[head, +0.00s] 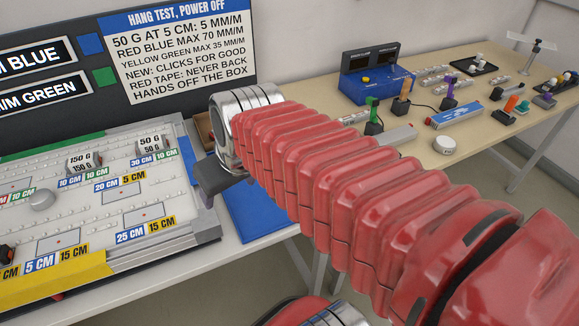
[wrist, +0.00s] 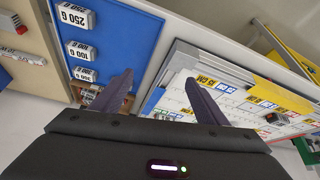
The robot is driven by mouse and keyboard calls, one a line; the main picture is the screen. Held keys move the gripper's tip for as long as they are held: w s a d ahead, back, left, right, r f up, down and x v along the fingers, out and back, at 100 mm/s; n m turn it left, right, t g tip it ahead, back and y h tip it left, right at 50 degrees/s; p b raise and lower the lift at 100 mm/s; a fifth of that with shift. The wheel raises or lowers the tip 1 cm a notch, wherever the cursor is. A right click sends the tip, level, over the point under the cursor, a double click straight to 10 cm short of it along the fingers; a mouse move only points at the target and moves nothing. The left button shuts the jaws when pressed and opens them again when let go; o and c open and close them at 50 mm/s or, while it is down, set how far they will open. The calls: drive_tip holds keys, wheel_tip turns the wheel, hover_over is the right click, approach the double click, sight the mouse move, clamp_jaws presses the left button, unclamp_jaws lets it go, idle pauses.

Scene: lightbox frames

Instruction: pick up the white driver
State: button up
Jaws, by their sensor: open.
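I cannot single out a white driver with certainty in either view. On the far table at the right, in the head view, stand small holders with a green piece (head: 373,104), an orange piece (head: 404,92) and a purple piece (head: 449,91). Small white-grey blocks (head: 356,117) lie near them. My gripper (wrist: 160,77) is open, with its two dark fingers apart and nothing seen between them. In the wrist view it is above the gap between a blue mat and the white board. In the head view my red arm hides part of both tables.
The blue mat (wrist: 124,40) carries several weights, including one marked 250 G (wrist: 76,16). The white board (head: 120,205) has labelled tracks and weights. A dark sign panel (head: 180,55) stands behind it. A blue box (head: 376,88) and a white round tub (head: 444,145) are on the far table.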

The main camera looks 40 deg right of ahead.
drive_tip(key=o, duration=0.6)
drive_tip(key=w+d+f+m, duration=0.1)
drive_tip(key=w+d, duration=0.4)
drive_tip(key=d, duration=0.7)
drive_tip(key=shift+w+d+f+m+g, duration=0.2)
drive_tip(key=shift+d+f+m+g, duration=0.1)
drive_tip(key=shift+f, duration=0.45)
drive_tip(key=d+f+m, duration=0.1)
drive_tip(key=d+f, duration=0.2)
drive_tip(key=d, duration=0.9)
drive_tip(key=shift+w+d+f+h, duration=0.25)
drive_tip(key=shift+f+h, duration=0.15)
drive_tip(key=x, duration=0.7)
drive_tip(key=shift+f, duration=0.3)
drive_tip(key=shift+w+d+f, duration=0.1)
drive_tip(key=shift+w+f, duration=0.15)
drive_tip(key=shift+f, duration=0.25)
drive_tip(key=shift+x, duration=2.6)
drive_tip(key=shift+w+d+r, duration=0.1)
drive_tip(key=shift+c, duration=0.4)
